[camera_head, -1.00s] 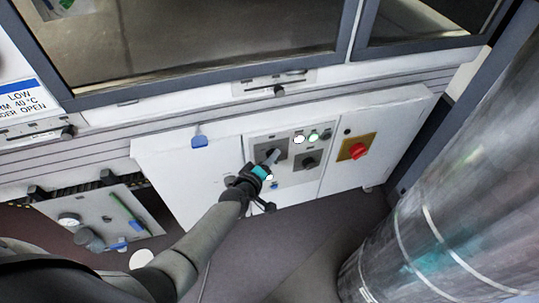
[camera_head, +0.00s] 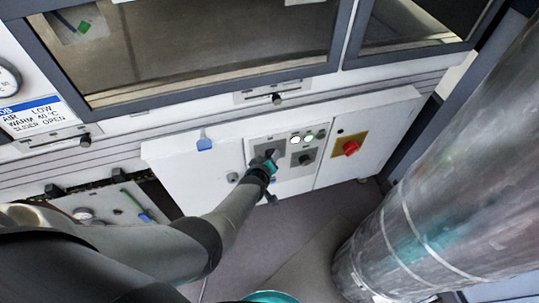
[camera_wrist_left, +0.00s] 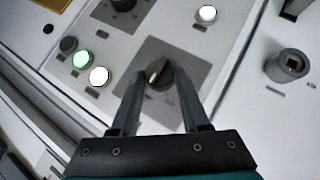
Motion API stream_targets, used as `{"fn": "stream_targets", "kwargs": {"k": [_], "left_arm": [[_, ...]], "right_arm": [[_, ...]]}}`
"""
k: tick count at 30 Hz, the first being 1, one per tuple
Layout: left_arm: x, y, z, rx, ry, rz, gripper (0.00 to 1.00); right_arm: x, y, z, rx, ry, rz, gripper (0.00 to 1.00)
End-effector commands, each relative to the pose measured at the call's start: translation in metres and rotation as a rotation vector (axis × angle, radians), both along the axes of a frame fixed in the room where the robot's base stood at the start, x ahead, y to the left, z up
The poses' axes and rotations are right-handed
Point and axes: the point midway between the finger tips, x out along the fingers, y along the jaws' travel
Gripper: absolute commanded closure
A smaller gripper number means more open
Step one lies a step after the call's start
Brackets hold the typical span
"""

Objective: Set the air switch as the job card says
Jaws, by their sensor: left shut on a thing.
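The air switch, a black rotary knob (camera_wrist_left: 158,75) on a grey square plate, is between the fingers of my left gripper (camera_wrist_left: 158,84) in the left wrist view. The fingers are shut on the knob, and a pale line marks its top. In the head view my left gripper (camera_head: 268,161) is at the control panel (camera_head: 257,147) and covers most of the knob. The job card (camera_head: 33,116), a white sign with a blue band at the left, reads AIR LOW, WARM 40 °C, SLIDER OPEN. My right gripper is not in view.
A second black knob (camera_head: 304,159) sits right of the gripper, below lit white (camera_head: 295,140) and green (camera_head: 308,135) lamps. A red stop button (camera_head: 350,148) on a yellow plate is further right.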

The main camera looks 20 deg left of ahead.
Motion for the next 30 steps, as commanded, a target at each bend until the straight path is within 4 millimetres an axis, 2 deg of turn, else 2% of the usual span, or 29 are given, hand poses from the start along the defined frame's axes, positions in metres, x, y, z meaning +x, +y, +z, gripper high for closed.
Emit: {"fn": "stream_targets", "kwargs": {"k": [17, 18, 25, 30], "left_arm": [[0.0001, -0.0008, 0.0, 0.013, 0.007, -0.002, 1.0], [0.0001, -0.0008, 0.0, 0.013, 0.007, -0.002, 0.5], [0.0002, -0.0004, 0.0, 0.012, 0.008, -0.001, 0.24], [0.0002, -0.0002, 0.0001, 0.012, 0.007, 0.0, 0.24]], "right_arm": [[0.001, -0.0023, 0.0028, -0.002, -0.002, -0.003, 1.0], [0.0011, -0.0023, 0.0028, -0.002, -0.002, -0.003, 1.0], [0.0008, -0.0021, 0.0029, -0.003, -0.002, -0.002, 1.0], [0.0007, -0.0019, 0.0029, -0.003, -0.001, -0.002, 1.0]]}}
